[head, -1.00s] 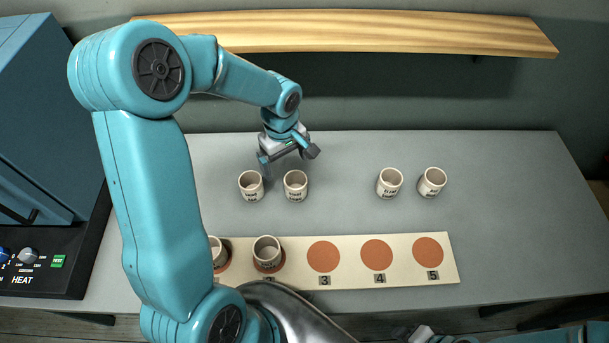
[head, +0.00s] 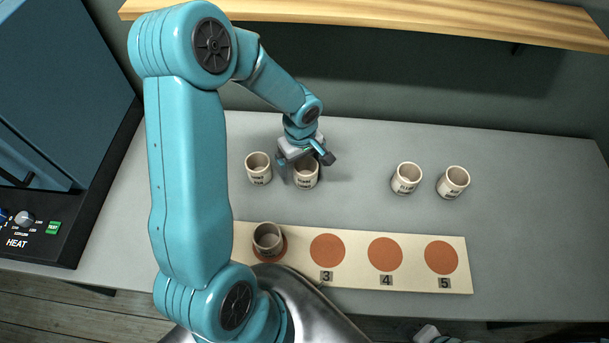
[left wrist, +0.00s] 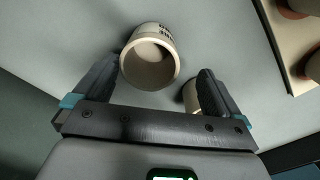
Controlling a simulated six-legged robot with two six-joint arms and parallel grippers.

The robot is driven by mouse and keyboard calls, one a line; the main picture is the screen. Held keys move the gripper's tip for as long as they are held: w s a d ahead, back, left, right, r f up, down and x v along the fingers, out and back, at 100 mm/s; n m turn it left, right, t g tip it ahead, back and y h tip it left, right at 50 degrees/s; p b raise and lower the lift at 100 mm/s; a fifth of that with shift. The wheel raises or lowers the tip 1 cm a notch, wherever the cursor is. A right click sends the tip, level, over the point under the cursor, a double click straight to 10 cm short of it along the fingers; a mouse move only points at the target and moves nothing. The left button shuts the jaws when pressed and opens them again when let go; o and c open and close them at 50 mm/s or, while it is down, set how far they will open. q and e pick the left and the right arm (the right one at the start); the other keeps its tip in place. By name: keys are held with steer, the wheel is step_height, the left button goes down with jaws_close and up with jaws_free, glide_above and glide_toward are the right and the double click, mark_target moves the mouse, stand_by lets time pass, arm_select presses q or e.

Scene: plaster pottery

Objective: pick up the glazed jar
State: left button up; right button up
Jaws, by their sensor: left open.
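Several pale cups with dark printed labels stand upright on the grey table; I cannot read which label says glazed. My left gripper (head: 306,160) is open over the second cup from the left (head: 306,174), partly hiding its rim. In the left wrist view, one cup (left wrist: 150,62) lies ahead between the open fingers (left wrist: 157,78), apart from them. Another cup (left wrist: 190,95) is partly hidden behind the right-hand finger. The leftmost cup (head: 258,168) stands close beside the gripper. Part of my right arm's end (head: 430,334) shows at the bottom edge; its jaws are unclear.
Two more cups stand to the right, one (head: 406,178) beside the other (head: 453,182). A cream board (head: 463,258) with terracotta discs lies in front; a cup (head: 268,238) stands on one disc. A wooden shelf (head: 400,22) is above. A heater unit (head: 40,235) is left.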

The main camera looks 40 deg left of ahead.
mark_target(305, 171)
arm_select(q)
steer(key=f, duration=0.1)
steer(key=w+f+b, duration=0.1)
steer(key=f, duration=0.2)
steer(key=shift+w+d+f, duration=0.15)
steer(key=shift+d+f, duration=0.15)
steer(key=shift+d, duration=0.1)
steer(key=shift+a+f, duration=0.1)
steer(key=shift+f, duration=0.05)
steer(key=shift+s+a, duration=0.1)
steer(key=shift+s, duration=0.15)
steer(key=shift+w, duration=0.1)
steer(key=shift+c, duration=0.6)
steer(key=shift+w, duration=0.1)
steer(key=c, duration=1)
steer(key=shift+c, duration=0.4)
